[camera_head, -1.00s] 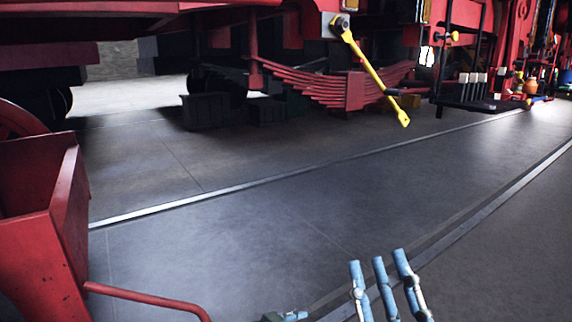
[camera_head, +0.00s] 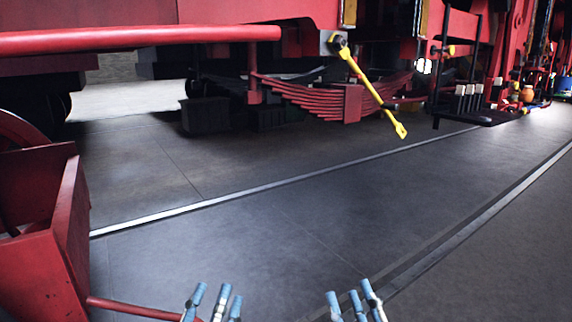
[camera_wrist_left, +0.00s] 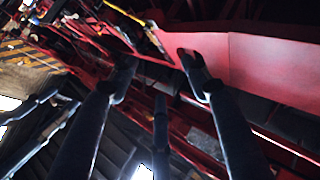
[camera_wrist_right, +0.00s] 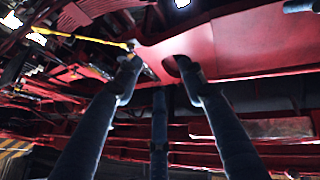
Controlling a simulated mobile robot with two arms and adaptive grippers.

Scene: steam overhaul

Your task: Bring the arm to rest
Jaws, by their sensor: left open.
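My left gripper (camera_head: 214,295) shows at the bottom of the head view, left of centre, with its blue-grey fingertips pointing up and apart. My right gripper (camera_head: 350,296) is to its right at the same height, also with fingers apart. Both are empty. The left wrist view shows the left gripper's fingers (camera_wrist_left: 155,64) spread, with nothing between them. The right wrist view shows the right gripper's fingers (camera_wrist_right: 157,64) spread the same way. Most of both arms is out of the head view.
A red locomotive with a leaf spring (camera_head: 318,96) and a yellow lever (camera_head: 370,82) stands ahead. A red bar (camera_head: 140,38) crosses the upper left. A red cart (camera_head: 45,235) with a handle is at lower left. The grey floor (camera_head: 260,240) ahead is clear.

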